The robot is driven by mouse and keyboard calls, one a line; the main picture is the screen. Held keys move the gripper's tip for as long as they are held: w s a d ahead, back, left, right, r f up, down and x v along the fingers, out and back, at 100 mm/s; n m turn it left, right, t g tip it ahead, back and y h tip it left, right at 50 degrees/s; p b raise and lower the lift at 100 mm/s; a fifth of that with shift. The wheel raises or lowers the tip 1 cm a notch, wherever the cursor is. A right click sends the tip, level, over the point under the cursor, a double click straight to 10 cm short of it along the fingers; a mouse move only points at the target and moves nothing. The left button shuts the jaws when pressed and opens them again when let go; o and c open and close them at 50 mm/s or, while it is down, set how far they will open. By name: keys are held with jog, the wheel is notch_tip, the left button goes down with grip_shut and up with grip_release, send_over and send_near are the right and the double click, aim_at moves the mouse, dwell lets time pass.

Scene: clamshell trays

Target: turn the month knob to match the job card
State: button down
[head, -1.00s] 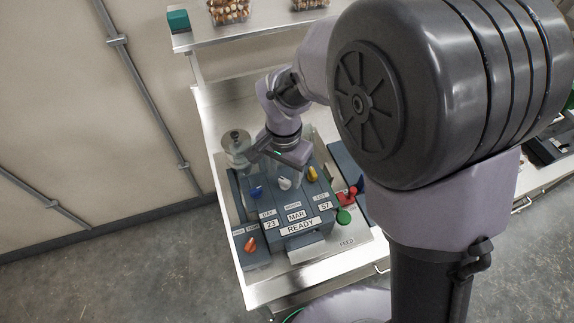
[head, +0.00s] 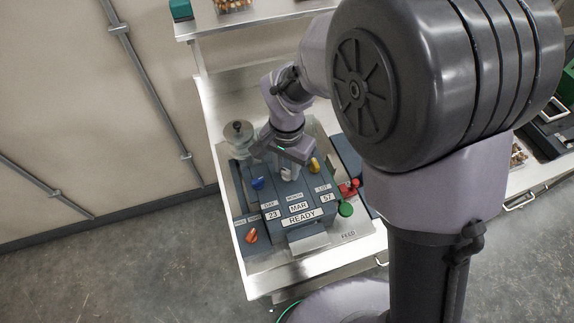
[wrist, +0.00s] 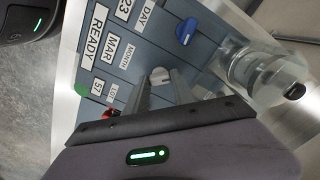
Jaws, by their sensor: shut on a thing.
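The month knob is white and stands between the blue day knob (head: 258,183) and the yellow lot knob (head: 314,164) on the blue-grey console (head: 272,200). My gripper (head: 289,168) is down over the month knob and shut on it. The wrist view shows the pale top of the month knob (wrist: 160,74) between my two fingers. The month window (head: 298,207) reads MAR, the day window (head: 273,215) 23 and the lot window (head: 327,197) 57. The status plate (head: 299,218) reads READY. I cannot make out a job card.
A clear cylindrical part (head: 238,135) stands at the console's back left. An orange knob (head: 251,236) is at the front left. A red control (head: 349,188) and a green button (head: 345,209) are on the right, near the FEED label.

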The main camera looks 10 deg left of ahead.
jog(key=n+p, duration=0.1)
jog(key=n, duration=0.3)
jog(key=shift+r, duration=0.1)
jog(key=shift+n+p, duration=0.4)
jog(key=shift+n, duration=1.4)
jog(key=c, duration=1.1)
grip_release()
jog(key=shift+o, duration=0.2)
